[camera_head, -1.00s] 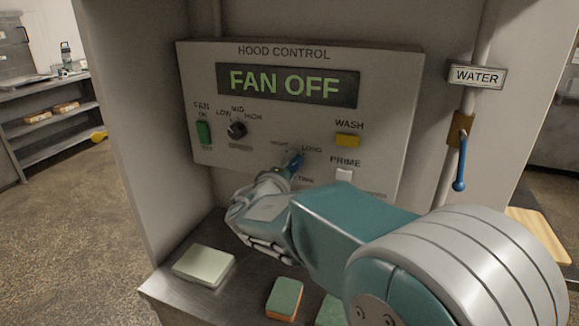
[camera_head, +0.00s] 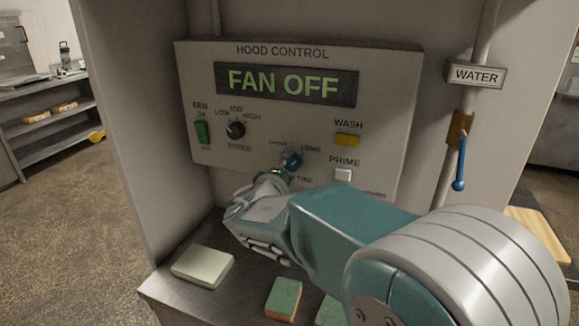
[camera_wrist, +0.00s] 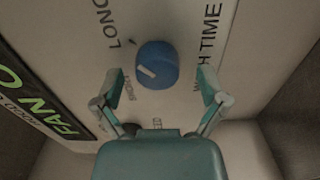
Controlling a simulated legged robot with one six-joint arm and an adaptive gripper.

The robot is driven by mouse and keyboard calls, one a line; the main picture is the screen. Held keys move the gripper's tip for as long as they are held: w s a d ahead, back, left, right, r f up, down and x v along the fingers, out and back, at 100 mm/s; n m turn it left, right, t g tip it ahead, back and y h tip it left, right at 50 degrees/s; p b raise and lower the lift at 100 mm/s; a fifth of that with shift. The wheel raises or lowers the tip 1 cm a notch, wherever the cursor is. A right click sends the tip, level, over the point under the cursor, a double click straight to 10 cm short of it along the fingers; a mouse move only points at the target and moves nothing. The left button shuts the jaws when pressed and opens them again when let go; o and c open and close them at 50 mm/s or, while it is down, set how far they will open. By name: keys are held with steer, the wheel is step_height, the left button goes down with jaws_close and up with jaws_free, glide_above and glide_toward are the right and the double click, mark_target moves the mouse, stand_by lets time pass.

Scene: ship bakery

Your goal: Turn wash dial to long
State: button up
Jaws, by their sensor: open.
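The blue wash dial (camera_head: 292,160) sits low on the hood control panel (camera_head: 205,108), between a partly hidden label and LONG, above TIME. In the wrist view the dial (camera_wrist: 160,58) shows a white mark on the side nearer the SHORT label; LONG is at upper left and WASH TIME at right. My gripper (camera_head: 279,173) is just below and left of the dial in the head view. In the wrist view my gripper (camera_wrist: 160,77) is open, one finger on each side of the dial, with visible gaps. I cannot tell how deep the fingertips reach.
The panel also carries a green fan switch (camera_head: 201,132), black fan knob (camera_head: 236,130), yellow wash button (camera_head: 347,140) and white prime button (camera_head: 343,174). A blue water lever (camera_head: 460,165) hangs right. A pale block (camera_head: 203,266) and sponge (camera_head: 284,298) lie on the ledge below.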

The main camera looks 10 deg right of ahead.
steer(key=v, duration=1.1)
steer(key=shift+s+a, duration=0.25)
steer(key=s+d+f+m+g, duration=0.55)
steer(key=s+d+g, duration=0.25)
steer(key=s+d, duration=0.3)
steer(key=s+a+f+m+y, duration=0.1)
steer(key=s+a+m+y, duration=0.1)
steer(key=s+y, duration=0.3)
steer(key=s+a+f+m+g+y, duration=0.1)
steer(key=s+a+f+m+y, duration=0.1)
steer(key=s+y, duration=0.3)
steer(key=shift+s+m, duration=0.4)
steer(key=shift+m, duration=0.35)
steer(key=shift+f, duration=0.15)
